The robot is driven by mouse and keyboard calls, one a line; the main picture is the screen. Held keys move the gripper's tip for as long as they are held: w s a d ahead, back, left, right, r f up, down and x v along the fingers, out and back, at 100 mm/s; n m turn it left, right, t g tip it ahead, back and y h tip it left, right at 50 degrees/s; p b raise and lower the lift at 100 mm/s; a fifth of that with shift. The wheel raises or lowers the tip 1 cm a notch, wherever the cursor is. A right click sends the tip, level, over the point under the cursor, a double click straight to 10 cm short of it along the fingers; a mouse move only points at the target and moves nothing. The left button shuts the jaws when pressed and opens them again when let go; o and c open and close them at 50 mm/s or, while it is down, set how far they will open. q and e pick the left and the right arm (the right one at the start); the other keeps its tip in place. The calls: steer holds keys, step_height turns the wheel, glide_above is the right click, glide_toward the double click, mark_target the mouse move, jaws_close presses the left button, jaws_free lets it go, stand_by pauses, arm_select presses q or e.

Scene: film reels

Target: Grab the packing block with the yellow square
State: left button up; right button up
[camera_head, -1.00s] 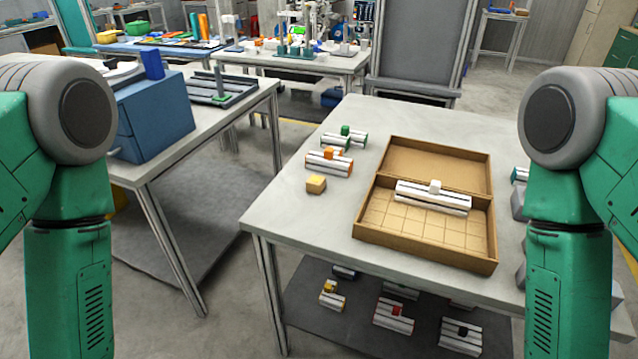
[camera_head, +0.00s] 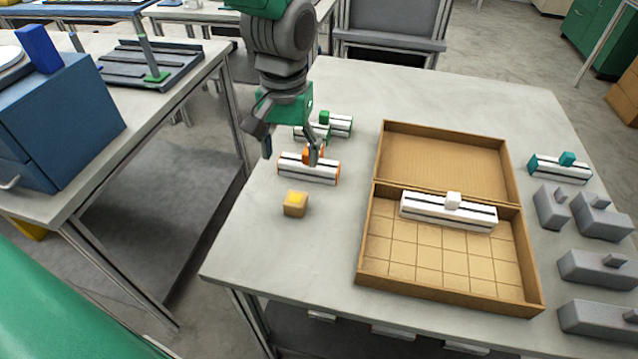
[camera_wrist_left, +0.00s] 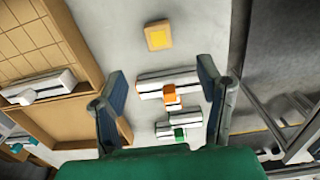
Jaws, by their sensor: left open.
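The packing block (camera_head: 295,204) is a small tan cube with a yellow square on its top. It sits on the table, left of the open cardboard box, and also shows at the top of the left wrist view (camera_wrist_left: 158,36). My left gripper (camera_head: 290,155) is open and empty above the table's left part, behind the block, over the orange-marked white piece. In the left wrist view its two fingers (camera_wrist_left: 164,92) are spread, with the block beyond them. My right gripper is not in view.
An orange-marked white piece (camera_head: 309,170) and green-marked pieces (camera_head: 340,124) lie behind the block. The open cardboard box (camera_head: 450,291) holds a white piece (camera_head: 447,211). Grey pieces (camera_head: 594,266) and a teal-marked piece (camera_head: 560,170) stand at the right. The table in front of the block is clear.

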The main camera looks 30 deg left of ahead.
arm_select(q)
steer(key=b, duration=0.1)
glide_above(294, 198)
steer(key=d, duration=0.2)
step_height(294, 198, down, 7)
steer(key=shift+d+r, duration=0.1)
steer(key=shift+r, duration=0.05)
steer(key=a+f, duration=0.2)
steer(key=f, duration=0.1)
steer(key=shift+a+f+b, duration=0.3)
steer(key=shift+b, duration=0.1)
steer(key=f, duration=0.3)
steer(key=shift+w+d, duration=0.1)
steer(key=shift+d, duration=0.1)
steer(key=shift+d+r, duration=0.15)
steer(key=shift+d, duration=0.45)
steer(key=shift+a, duration=0.35)
steer(key=c, duration=1.2)
steer(key=shift+a, duration=0.25)
jaws_close()
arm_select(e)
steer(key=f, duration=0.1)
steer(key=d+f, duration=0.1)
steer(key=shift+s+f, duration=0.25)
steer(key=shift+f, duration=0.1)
